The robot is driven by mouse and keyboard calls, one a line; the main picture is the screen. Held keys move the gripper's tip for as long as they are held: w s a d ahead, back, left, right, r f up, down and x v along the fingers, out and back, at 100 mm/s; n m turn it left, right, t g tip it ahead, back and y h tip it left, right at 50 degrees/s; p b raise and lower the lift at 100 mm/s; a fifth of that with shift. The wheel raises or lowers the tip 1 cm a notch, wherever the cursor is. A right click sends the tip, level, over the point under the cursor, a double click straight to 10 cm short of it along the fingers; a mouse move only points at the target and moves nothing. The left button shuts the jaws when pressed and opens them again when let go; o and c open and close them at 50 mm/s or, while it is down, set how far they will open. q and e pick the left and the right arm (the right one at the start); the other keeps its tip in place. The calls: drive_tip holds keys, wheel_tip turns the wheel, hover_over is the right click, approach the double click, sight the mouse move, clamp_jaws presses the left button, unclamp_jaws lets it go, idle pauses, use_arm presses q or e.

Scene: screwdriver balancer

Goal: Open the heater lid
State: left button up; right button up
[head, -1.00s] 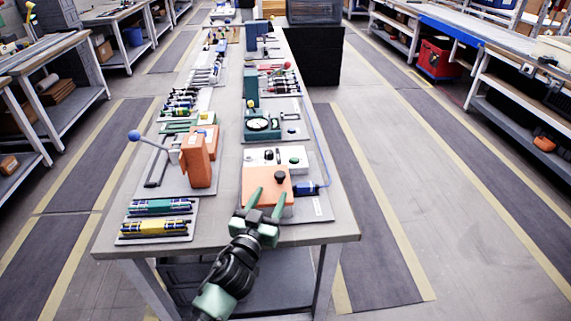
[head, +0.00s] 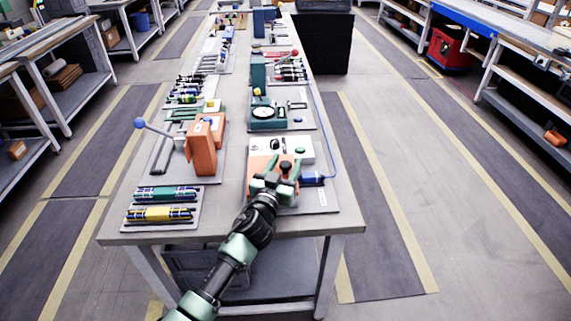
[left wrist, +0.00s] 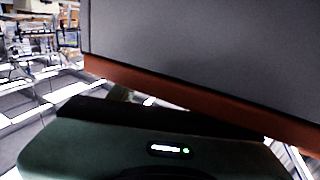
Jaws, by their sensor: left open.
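The heater is the orange box (head: 259,160) at the near right end of the table, with a black knob (head: 285,167) on its flat lid. The lid looks shut. My left gripper (head: 284,162) is over the heater, its green fingers open and seemingly on either side of the knob; whether they touch it I cannot tell. The gripper and wrist cover the front part of the lid. In the left wrist view, a large grey surface with an orange edge (left wrist: 190,94) fills the upper right, close above my green gripper body. My right gripper is not in view.
An orange press with a lever (head: 202,148) stands to the left. A tray of batteries or tools (head: 163,215) sits at the near left.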

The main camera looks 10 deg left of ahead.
use_arm(q)
clamp_jaws()
idle(1.4)
